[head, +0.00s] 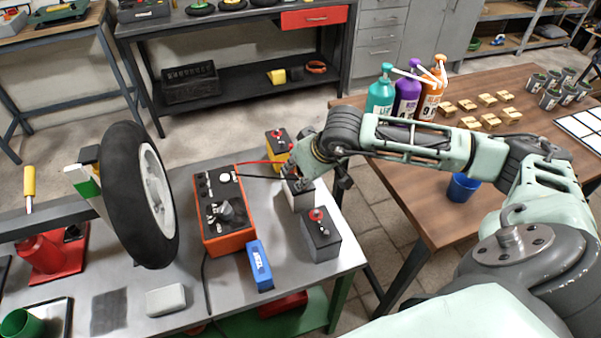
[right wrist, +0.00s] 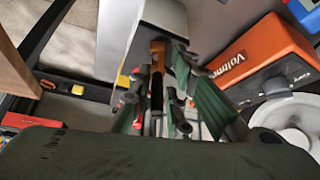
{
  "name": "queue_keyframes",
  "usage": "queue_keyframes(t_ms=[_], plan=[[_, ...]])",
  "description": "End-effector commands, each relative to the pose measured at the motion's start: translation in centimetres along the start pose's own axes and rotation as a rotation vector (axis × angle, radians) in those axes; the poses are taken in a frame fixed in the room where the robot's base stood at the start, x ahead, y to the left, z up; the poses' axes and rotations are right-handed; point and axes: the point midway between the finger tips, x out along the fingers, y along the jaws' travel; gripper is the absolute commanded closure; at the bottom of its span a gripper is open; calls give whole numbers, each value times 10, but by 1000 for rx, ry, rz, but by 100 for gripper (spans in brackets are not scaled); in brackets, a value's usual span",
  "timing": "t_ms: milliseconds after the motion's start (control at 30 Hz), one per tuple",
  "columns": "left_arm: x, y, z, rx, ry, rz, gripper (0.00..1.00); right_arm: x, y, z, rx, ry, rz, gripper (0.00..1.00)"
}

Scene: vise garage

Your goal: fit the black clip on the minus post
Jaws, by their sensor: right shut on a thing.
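My right gripper (head: 296,176) reaches in from the right, over the pale battery (head: 301,198) in the row. In the right wrist view its fingers (right wrist: 160,100) are shut on a narrow black clip (right wrist: 157,90) with a coppery end. A black lead runs from the orange charger (head: 226,212) to the gripper. The charger also shows in the right wrist view (right wrist: 262,58). The gripper hides the battery's top, so I cannot see the minus post or whether the clip touches it. A red lead runs from the charger towards the yellow battery (head: 278,150). My left gripper is out of view.
A dark grey battery (head: 320,238) with a red cap stands in front of the pale one. A blue box (head: 260,266) stands by the charger. A wheel (head: 140,195) stands upright at left. A wooden table (head: 410,200) with bottles is at right, across a floor gap.

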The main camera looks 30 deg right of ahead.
Motion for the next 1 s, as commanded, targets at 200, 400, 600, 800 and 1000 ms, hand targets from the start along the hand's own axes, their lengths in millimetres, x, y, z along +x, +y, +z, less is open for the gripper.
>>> queue_keyframes(t_ms=[200,400,600,800,1000], plan=[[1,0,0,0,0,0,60,0,0,0,0,1,0,100],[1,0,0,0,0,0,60,0,0,0,0,0,0,79],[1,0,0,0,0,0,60,0,0,0,0,0,0,62],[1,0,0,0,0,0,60,0,0,0,0,0,0,62],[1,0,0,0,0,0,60,0,0,1,0,-1,0,46]])
